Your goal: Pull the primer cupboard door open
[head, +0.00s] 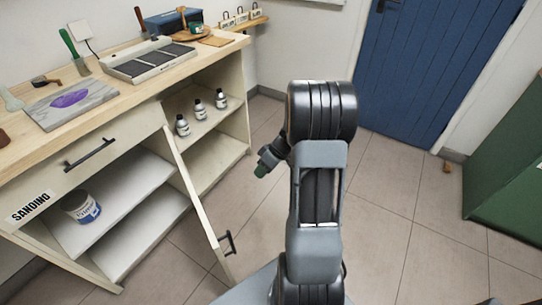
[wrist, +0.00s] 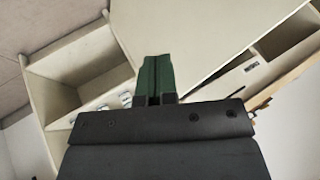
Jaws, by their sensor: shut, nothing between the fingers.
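The cupboard door (head: 195,205) stands swung out from the bench front in the head view, seen nearly edge-on, with a dark bar handle (head: 227,242) on its outer face. The cupboard behind it shows a pale shelf (head: 115,192) and a white and blue jar (head: 82,208). My gripper (head: 262,168) is in front of the bench, to the right of the door and above its handle, apart from it. Its green fingers (wrist: 157,78) are shut together and empty in the wrist view.
A drawer with a dark handle (head: 90,153) is above the cupboard. An open bay right of the door holds small bottles (head: 200,108), also in the wrist view (wrist: 126,98). A blue door (head: 430,65) and green cabinet (head: 510,180) stand right. Tiled floor (head: 385,235) is clear.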

